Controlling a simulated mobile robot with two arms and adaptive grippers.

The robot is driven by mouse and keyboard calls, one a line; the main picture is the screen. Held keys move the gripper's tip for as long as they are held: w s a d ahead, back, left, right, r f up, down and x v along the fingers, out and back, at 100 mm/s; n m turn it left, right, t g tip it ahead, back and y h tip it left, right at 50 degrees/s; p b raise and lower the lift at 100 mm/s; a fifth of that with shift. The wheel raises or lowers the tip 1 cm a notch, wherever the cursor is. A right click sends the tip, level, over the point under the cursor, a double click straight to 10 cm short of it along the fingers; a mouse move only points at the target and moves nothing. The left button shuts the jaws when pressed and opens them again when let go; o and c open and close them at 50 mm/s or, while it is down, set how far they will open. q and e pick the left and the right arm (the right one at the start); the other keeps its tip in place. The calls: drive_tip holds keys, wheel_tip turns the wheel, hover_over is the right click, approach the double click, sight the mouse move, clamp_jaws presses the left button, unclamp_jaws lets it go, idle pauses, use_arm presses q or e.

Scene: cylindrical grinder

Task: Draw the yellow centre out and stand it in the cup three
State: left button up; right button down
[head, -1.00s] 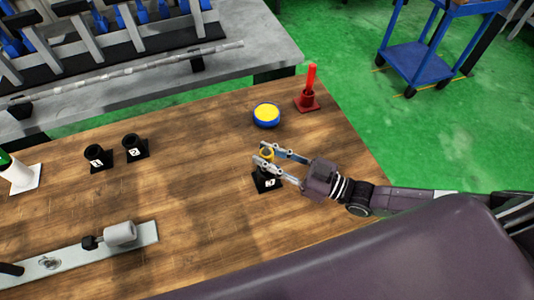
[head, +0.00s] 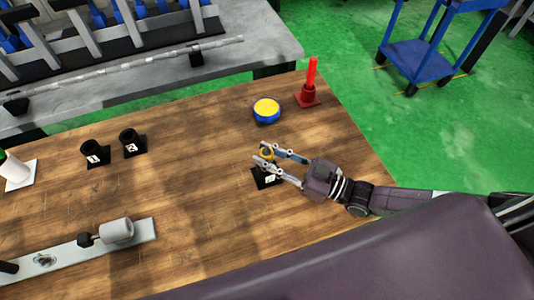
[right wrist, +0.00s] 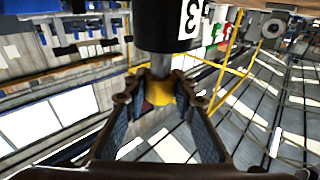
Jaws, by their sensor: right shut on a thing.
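My right gripper (head: 265,154) is shut on the yellow centre (head: 268,153), directly over cup three (head: 260,181), a black cup on a square base. In the right wrist view, which appears upside down, the gripper (right wrist: 162,82) holds the yellow part (right wrist: 158,98). The grey shank (right wrist: 154,64) runs from it into the mouth of the black cup three (right wrist: 162,25), marked 3. The shank's end is hidden inside the cup, so I cannot tell how deep it sits. The centre looks upright. My left gripper is out of view.
Black cups one (head: 95,153) and two (head: 132,143) stand left on the wooden table (head: 190,200). A yellow-topped blue button (head: 266,110) and a red holder with a red rod (head: 309,92) stand behind the gripper. A metal fixture (head: 118,231) lies front left. A white-based holder (head: 18,174) stands far left.

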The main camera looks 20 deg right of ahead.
sight(268, 148)
drive_tip(key=shift+r, duration=0.15)
drive_tip(key=shift+r+p, duration=1.8)
drive_tip(key=shift+w, duration=0.1)
idle(0.8)
drive_tip(key=shift+f+b, duration=1.5)
drive_tip(key=shift+f, duration=0.45)
drive_tip(key=c, duration=1.5)
unclamp_jaws()
drive_tip(key=shift+c, duration=0.2)
drive_tip(key=shift+f, duration=0.1)
wheel_tip(268, 148, up, 10)
drive_tip(key=shift+r, duration=0.1)
